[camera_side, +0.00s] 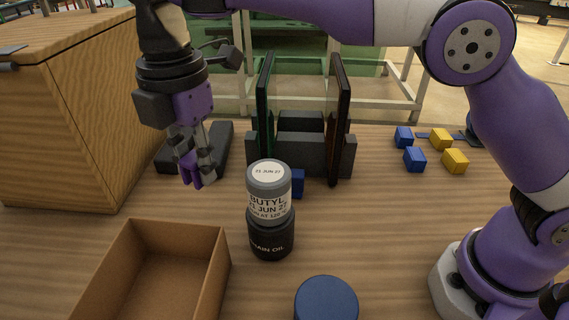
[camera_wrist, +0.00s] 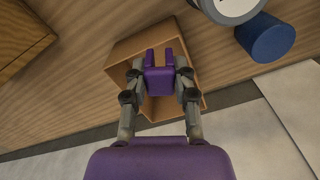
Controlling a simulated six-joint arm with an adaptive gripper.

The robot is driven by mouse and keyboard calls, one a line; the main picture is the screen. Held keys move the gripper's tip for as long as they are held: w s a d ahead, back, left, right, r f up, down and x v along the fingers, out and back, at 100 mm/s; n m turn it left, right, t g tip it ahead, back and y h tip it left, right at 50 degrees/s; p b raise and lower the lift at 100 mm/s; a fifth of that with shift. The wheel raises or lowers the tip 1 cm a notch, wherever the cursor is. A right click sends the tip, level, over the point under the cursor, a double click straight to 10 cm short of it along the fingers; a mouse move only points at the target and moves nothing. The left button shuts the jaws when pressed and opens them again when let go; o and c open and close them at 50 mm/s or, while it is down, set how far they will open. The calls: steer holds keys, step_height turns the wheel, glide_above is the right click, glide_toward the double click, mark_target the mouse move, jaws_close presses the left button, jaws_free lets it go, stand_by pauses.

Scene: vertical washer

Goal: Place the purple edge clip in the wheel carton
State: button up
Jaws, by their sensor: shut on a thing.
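The purple edge clip (camera_side: 189,168) is held between the fingers of my gripper (camera_side: 203,172), above the table in the side view. The clip also shows in the wrist view (camera_wrist: 159,80), with its two prongs pointing away from the fingers. My gripper is shut on it. An open brown carton (camera_side: 219,262) stands at the front left of the table in the side view, lower than the clip and nearer the camera. In the wrist view the carton (camera_wrist: 118,66) lies behind the clip, and the fingers hide part of it. No wheel shows in its visible part.
A grey-lidded bottle stacked on a black chain oil container (camera_side: 270,238) stands right of the carton. A blue cylinder (camera_side: 326,300) is at the front. A dark rack (camera_side: 301,140) holds upright panels. Blue and yellow blocks (camera_side: 455,161) lie at right. A wooden cabinet (camera_side: 75,120) stands left.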

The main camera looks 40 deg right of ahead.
mark_target(192, 298)
steer(key=s+a+f+n, duration=0.4)
steer(key=a+f+n, duration=0.1)
steer(key=a+f, duration=0.2)
steer(key=f, duration=0.9)
steer(key=shift+s+a+f, duration=0.1)
steer(key=shift+a+f, duration=0.05)
steer(key=shift+a, duration=0.05)
steer(key=shift+f, duration=0.2)
steer(key=o, duration=0.8)
steer(key=shift+c, duration=0.2)
steer(key=shift+r, duration=0.1)
